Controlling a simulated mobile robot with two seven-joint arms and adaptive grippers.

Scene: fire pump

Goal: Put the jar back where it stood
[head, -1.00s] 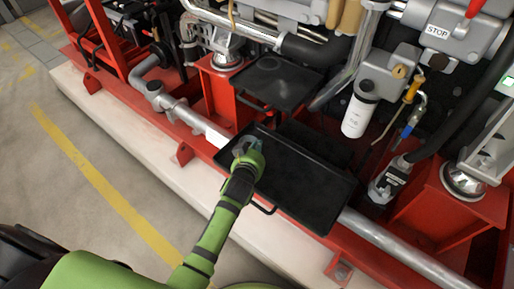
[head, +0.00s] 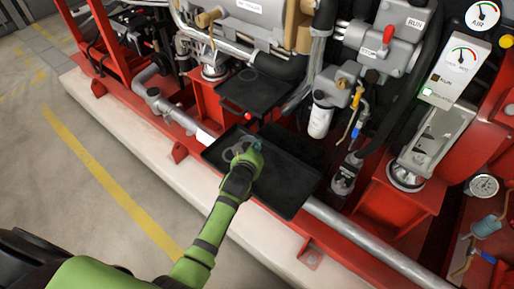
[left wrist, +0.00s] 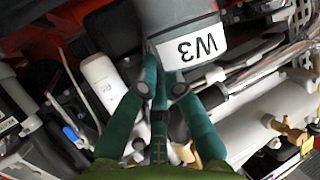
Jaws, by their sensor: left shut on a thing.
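In the left wrist view, a grey round jar (left wrist: 178,30) with a white label reading W3 is at the top, its upper part cut off by the frame. My left gripper (left wrist: 163,85) has its teal fingers closed against the jar. In the head view, my left gripper (head: 250,150) is over the left part of a black tray (head: 285,190), and its hand hides most of what it holds. A grey rounded shape (head: 231,156) shows just left of the hand; I cannot tell whether it is the jar. My right gripper is not in view.
A second black tray (head: 255,92) sits behind the first. A white filter canister (head: 320,120), a silver pipe (head: 360,238) and red frame parts (head: 400,200) surround the trays. The front tray's right part is clear. Open floor (head: 60,190) lies at left.

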